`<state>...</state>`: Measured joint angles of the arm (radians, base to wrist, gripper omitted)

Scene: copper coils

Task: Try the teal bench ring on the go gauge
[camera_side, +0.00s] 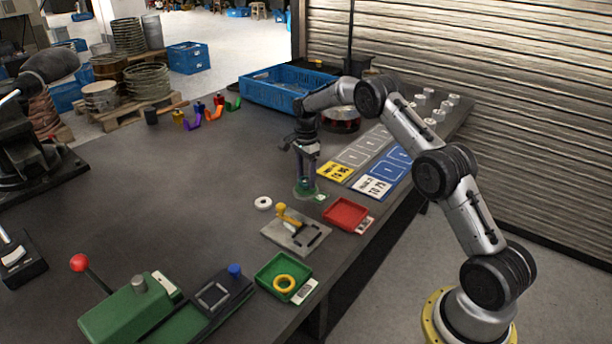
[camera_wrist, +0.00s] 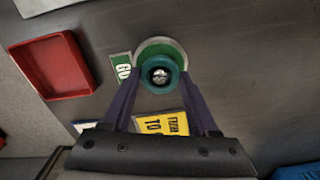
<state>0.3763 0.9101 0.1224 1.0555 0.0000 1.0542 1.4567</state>
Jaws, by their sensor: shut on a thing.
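The teal ring (camera_wrist: 160,90) is between the fingertips of my gripper (camera_wrist: 160,75), which is shut on it. In the wrist view the silver tip of the go gauge's pin (camera_wrist: 160,74) shows through the ring's hole. Below the ring is the gauge's round green base (camera_wrist: 166,46), with a GO label (camera_wrist: 121,67) beside it. In the side view my gripper (camera_side: 305,181) points down just over the green base (camera_side: 306,194). I cannot tell how far down the pin the ring sits.
A red tray (camera_side: 346,214) and a grey plate with a yellow handle (camera_side: 295,231) stand close by. A white ring (camera_side: 263,203) lies on the bench. A green tray (camera_side: 267,276) holds a yellow ring (camera_side: 285,284). The bench's left middle is clear.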

